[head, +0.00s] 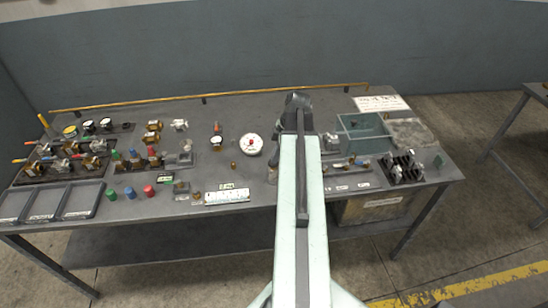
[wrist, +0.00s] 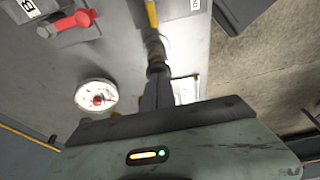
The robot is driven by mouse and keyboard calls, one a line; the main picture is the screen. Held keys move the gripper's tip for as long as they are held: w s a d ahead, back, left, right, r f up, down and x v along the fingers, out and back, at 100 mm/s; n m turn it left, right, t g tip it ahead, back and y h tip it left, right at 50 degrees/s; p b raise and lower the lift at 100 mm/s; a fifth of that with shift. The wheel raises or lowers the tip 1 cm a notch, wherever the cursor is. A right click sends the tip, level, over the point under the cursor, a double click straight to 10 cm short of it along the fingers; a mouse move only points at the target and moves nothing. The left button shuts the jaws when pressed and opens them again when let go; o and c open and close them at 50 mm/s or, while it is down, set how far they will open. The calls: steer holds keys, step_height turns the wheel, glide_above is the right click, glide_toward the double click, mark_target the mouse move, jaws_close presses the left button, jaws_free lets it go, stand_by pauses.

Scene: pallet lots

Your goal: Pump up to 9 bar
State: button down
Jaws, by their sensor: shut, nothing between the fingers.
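A round white gauge (head: 251,144) with a red centre lies on the bench, just left of my arm. A white dial with a red middle also shows in the wrist view (wrist: 97,96), left of the fingers; its reading is too small to tell. My gripper (wrist: 157,60) is shut and empty, its dark fingers pointing at the bench. A yellow handle (wrist: 152,13) shows just beyond the fingertips; I cannot tell whether they touch. A red-handled fitting (wrist: 76,20) is at the upper left. In the head view my arm hides the fingertips. I cannot make out a pump for certain.
The bench (head: 240,112) holds several valves and gauges at left, with dark trays (head: 75,200) in front. A white scale strip (head: 227,196) lies at front centre. A teal open box (head: 362,132) and metal clamps (head: 402,168) stand right. A brass rail (head: 225,95) runs along the back.

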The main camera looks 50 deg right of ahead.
steer(key=shift+s+a+f, duration=0.1)
steer(key=shift+s+f, duration=0.05)
steer(key=shift+s, duration=0.05)
steer(key=shift+w+r+p, duration=0.1)
steer(key=shift+r+p, duration=0.3)
steer(key=shift+p, duration=0.25)
step_height(320, 180, up, 5)
steer(key=p, duration=0.4)
steer(key=shift+w+f+p, duration=0.1)
steer(key=shift+p, duration=0.25)
steer(key=p+v, duration=0.8)
steer(key=shift+s+d+r, duration=0.25)
steer(key=shift+r, duration=0.05)
